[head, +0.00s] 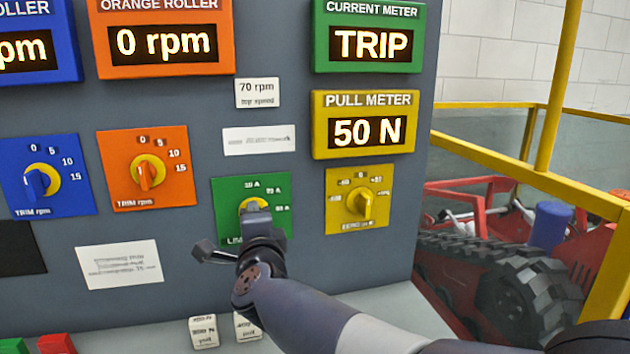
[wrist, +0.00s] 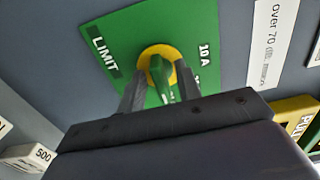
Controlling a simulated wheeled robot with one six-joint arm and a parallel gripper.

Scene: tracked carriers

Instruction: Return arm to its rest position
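My arm reaches from the lower right to the control panel in the head view. My gripper (head: 258,222) is in front of the green LIMIT plate (head: 224,192) and hides part of its knob. In the wrist view, my gripper (wrist: 160,75) has its two fingers apart, one on each side of the green LIMIT knob (wrist: 162,78) with its yellow ring. Gaps show between the fingers and the knob, so it looks open. Whether the fingertips touch the plate is hard to tell.
The current meter (head: 368,40) reads TRIP, and the pull meter (head: 362,128) reads 50 N. The yellow zero knob (head: 361,202), orange trim knob (head: 147,172) and blue trim knob (head: 40,181) are nearby. A yellow rail (head: 530,183) and a tracked carrier (head: 500,270) are at right.

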